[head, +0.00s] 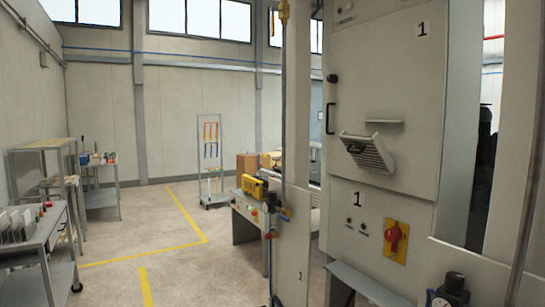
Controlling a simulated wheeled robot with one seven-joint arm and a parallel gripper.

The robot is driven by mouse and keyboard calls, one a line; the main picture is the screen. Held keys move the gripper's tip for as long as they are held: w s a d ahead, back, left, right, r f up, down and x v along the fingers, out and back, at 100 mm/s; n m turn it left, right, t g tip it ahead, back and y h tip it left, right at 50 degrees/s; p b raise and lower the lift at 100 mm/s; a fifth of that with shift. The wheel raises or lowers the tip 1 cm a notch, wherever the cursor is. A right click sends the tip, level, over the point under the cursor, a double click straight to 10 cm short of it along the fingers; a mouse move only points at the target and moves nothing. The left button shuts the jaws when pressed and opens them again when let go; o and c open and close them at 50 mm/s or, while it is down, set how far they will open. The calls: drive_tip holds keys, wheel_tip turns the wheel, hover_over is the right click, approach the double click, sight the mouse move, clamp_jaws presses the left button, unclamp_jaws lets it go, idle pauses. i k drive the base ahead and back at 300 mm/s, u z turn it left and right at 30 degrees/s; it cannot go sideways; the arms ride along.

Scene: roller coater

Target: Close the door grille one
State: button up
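The door grille one (372,154) is a small pale louvred panel on the front of the tall light cabinet (388,60) marked 1. It is tilted outward from the cabinet face, so it stands open. A dark handle or latch (356,148) shows on its upper left part. A narrow ledge (384,121) sticks out just above it. My gripper is not in view, so its place relative to the grille cannot be told.
Below the grille are a red rotary switch (393,238) on a yellow plate and a grey shelf (366,284). A dark gauge-like fitting (449,290) stands at the lower right. A pale post (296,100) rises left of the cabinet. Floor (165,235) at left is clear.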

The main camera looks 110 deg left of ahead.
sight(370, 154)
drive_tip(key=u, duration=3.45)
drive_tip(key=i, duration=1.35)
drive_tip(key=u, duration=0.95)
